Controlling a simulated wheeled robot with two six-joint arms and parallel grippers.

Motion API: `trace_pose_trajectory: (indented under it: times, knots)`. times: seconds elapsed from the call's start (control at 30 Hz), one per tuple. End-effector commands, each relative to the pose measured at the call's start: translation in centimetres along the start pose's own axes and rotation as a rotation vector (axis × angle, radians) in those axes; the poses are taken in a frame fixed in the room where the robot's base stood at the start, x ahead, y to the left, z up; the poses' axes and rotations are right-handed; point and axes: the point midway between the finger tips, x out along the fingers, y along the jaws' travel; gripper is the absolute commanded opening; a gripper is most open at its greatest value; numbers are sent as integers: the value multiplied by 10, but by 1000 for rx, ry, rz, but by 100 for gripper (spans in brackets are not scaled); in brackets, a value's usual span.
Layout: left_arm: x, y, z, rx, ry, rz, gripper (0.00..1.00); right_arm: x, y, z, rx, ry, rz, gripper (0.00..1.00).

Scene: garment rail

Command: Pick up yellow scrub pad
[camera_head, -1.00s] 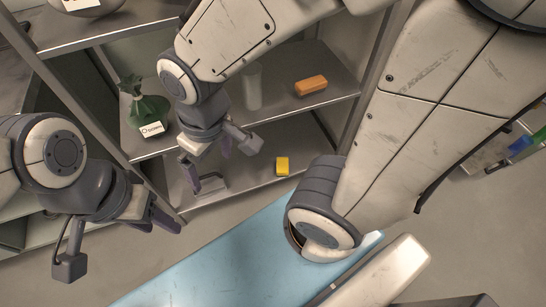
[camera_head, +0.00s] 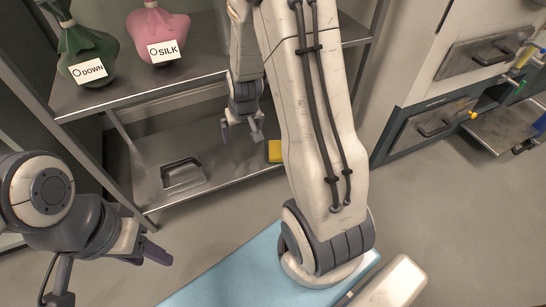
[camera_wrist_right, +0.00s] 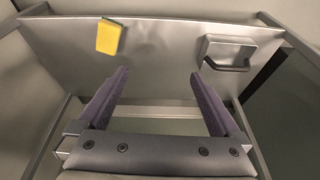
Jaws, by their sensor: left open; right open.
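The yellow scrub pad (camera_head: 275,151) lies on the lower metal shelf (camera_head: 212,160), partly hidden by my right arm in the head view. In the right wrist view the pad (camera_wrist_right: 108,37) shows a yellow face and a green edge, beyond the left finger. My right gripper (camera_head: 242,136) is open and empty, to the left of the pad in the head view and apart from it. Its two fingers (camera_wrist_right: 158,76) are spread in the right wrist view. My left gripper (camera_head: 156,253) is open and empty at the lower left, away from the shelf.
A metal tray with a raised rim (camera_head: 183,175) sits on the lower shelf, left of the pad. A green bag marked DOWN (camera_head: 87,50) and a pink bag marked SILK (camera_head: 157,32) stand on the shelf above. A blue surface (camera_head: 235,275) lies in front.

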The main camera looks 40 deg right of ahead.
Motion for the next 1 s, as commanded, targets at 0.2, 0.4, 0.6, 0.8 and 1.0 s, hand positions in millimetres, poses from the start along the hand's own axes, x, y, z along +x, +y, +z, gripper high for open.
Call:
trace_pose_trajectory:
  times: [0.2,0.4,0.6,0.8,1.0]
  knots:
    - [0,0,0,0,1,0,50,92,80,-23,203,49,79,100]
    - [0,0,0,0,1,0,50,139,128,-20,302,84,134,100]
    - [12,-1,0,0,1,0,50,167,139,-18,322,91,146,100]
    - [28,-2,1,0,0,0,50,196,143,-20,320,90,145,100]
    - [33,-2,2,0,0,0,50,204,145,-22,319,91,145,100]
